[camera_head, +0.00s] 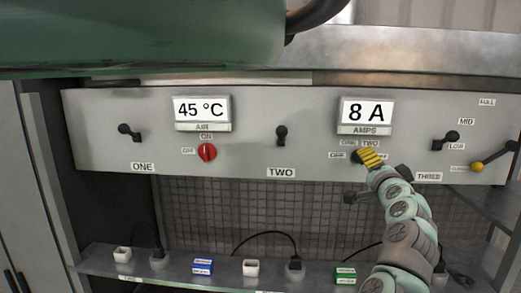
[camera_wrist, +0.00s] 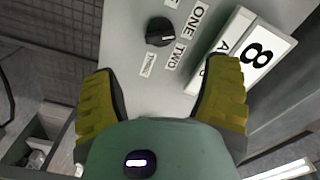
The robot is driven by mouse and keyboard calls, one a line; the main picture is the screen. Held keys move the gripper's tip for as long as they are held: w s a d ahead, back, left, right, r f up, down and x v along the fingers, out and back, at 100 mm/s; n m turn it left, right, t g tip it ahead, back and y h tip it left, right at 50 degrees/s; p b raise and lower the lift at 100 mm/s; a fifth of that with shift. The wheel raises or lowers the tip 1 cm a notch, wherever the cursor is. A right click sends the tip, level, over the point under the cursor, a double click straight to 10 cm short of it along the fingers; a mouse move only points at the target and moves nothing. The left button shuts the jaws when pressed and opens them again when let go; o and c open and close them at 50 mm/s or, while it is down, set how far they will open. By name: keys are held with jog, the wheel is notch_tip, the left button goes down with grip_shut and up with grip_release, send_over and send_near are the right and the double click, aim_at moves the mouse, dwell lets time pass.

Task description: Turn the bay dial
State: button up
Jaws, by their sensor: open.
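The bay dial is a round black knob (camera_wrist: 159,32) on the grey panel, at the top middle of the wrist view. Labels ONE, TWO and a smaller, slanted one stand around it. Its exact pointer setting is hard to read. In the head view the dial is mostly hidden behind my gripper (camera_head: 371,159), below the AMPS display (camera_head: 365,112) reading 8 A. In the wrist view my gripper (camera_wrist: 167,68) is open, its yellow fingers wide apart and empty. The dial lies ahead of the gap between the fingertips, with no contact visible.
A red dial (camera_head: 207,153) sits under the 45 °C display (camera_head: 202,110). Black levers (camera_head: 281,135) stick out of the panel, and a yellow-knobbed lever (camera_head: 477,167) is at the right. A shelf (camera_head: 110,262) with blocks and plugs runs below. A green body (camera_head: 150,35) overhangs above.

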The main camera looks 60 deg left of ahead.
jog(key=shift+v, duration=1.5)
jog(key=shift+a, duration=0.1)
